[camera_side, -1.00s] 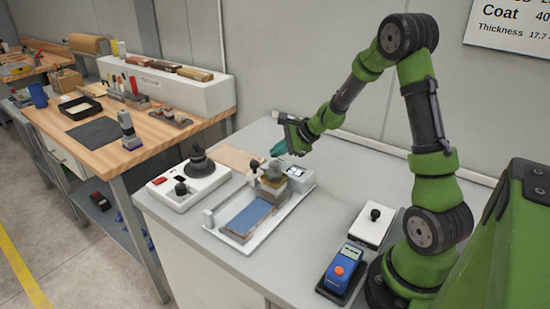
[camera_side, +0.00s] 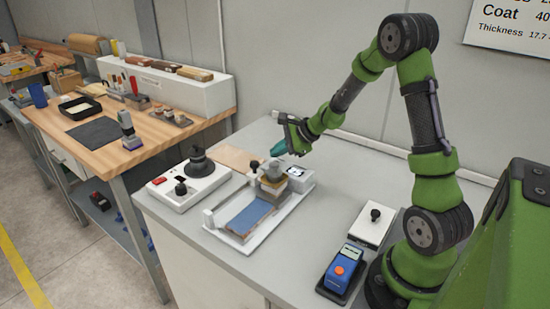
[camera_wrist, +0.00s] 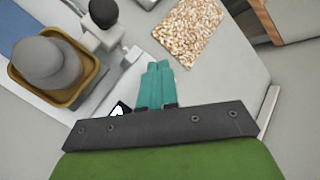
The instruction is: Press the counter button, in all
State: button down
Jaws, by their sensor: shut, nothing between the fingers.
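The roller coater (camera_side: 240,232) stands on the grey bench, with a blue strip on its bed and a grey weight in a yellowish tray on top. A small white box with a dark display (camera_side: 296,172) sits at its back right end. In the wrist view a corner of the display (camera_wrist: 120,109) shows beside my fingers, mostly hidden by the gripper body. I cannot make out a separate counter button. The fingers also show in the wrist view (camera_wrist: 157,72), pointing past the coater's edge.
A white unit with black knobs and a red switch (camera_side: 190,186) stands left of the coater. A speckled board (camera_wrist: 190,30) lies behind the coater.

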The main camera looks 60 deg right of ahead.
jog(key=shift+f, duration=0.2)
dwell(0.4)
jog(key=shift+f, duration=0.25)
jog(key=shift+f, duration=0.45)
dwell(0.8)
jog(key=shift+r, duration=0.85)
notch_tip(320, 180, up, 5)
jog(key=shift+r, duration=0.1)
dwell(0.8)
